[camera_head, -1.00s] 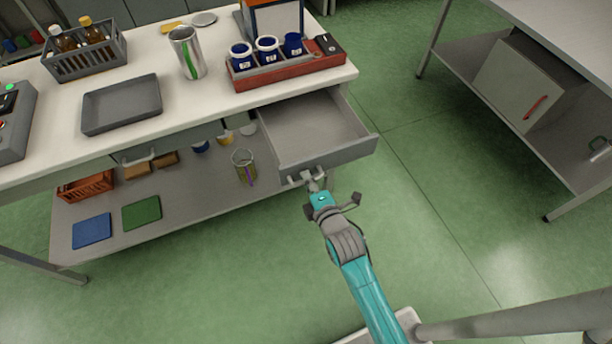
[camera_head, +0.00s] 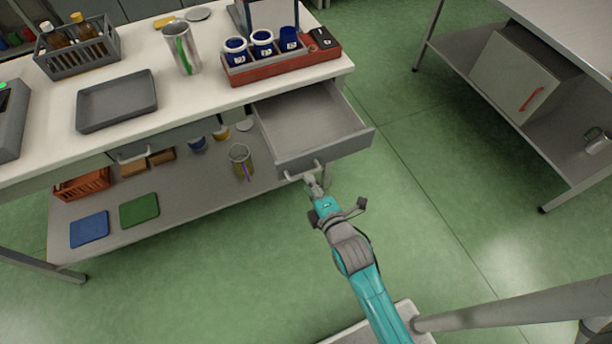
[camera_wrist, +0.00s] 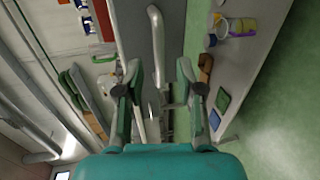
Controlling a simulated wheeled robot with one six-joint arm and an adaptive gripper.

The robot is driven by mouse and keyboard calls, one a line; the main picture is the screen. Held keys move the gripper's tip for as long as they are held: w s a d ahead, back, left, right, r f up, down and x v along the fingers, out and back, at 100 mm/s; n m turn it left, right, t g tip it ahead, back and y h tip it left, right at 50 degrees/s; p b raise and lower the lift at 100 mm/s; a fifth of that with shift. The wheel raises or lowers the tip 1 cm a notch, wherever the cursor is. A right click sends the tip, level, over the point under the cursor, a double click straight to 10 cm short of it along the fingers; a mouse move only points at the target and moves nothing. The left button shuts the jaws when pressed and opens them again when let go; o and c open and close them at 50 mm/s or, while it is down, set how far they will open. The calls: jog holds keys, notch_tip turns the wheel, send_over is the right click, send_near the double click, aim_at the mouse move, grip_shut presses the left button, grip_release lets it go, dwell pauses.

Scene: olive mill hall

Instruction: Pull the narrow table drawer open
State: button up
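The narrow drawer (camera_head: 325,146) under the right end of the white worktop stands pulled out, and its grey inside shows empty. Its pale bar handle (camera_head: 303,172) is on the front face. My gripper (camera_head: 313,186) is just in front of and below the handle, apart from it. The handle (camera_wrist: 155,45) shows beyond the fingertips, against the grey drawer front (camera_wrist: 172,30).
The worktop (camera_head: 200,88) carries a red rack (camera_head: 285,65), a metal jug (camera_head: 183,50), a grey tray (camera_head: 117,102) and a bottle crate (camera_head: 80,52). Green floor is clear right of the drawer.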

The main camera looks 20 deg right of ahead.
jog(key=v, duration=0.7)
jog(key=shift+s, duration=0.4)
jog(key=s+r+m, duration=0.4)
jog(key=s+m, duration=0.5)
jog(key=s, duration=0.4)
jog(key=s+r+m, duration=0.4)
jog(key=s+m, duration=0.5)
jog(key=s, duration=0.5)
jog(key=shift+g, duration=0.4)
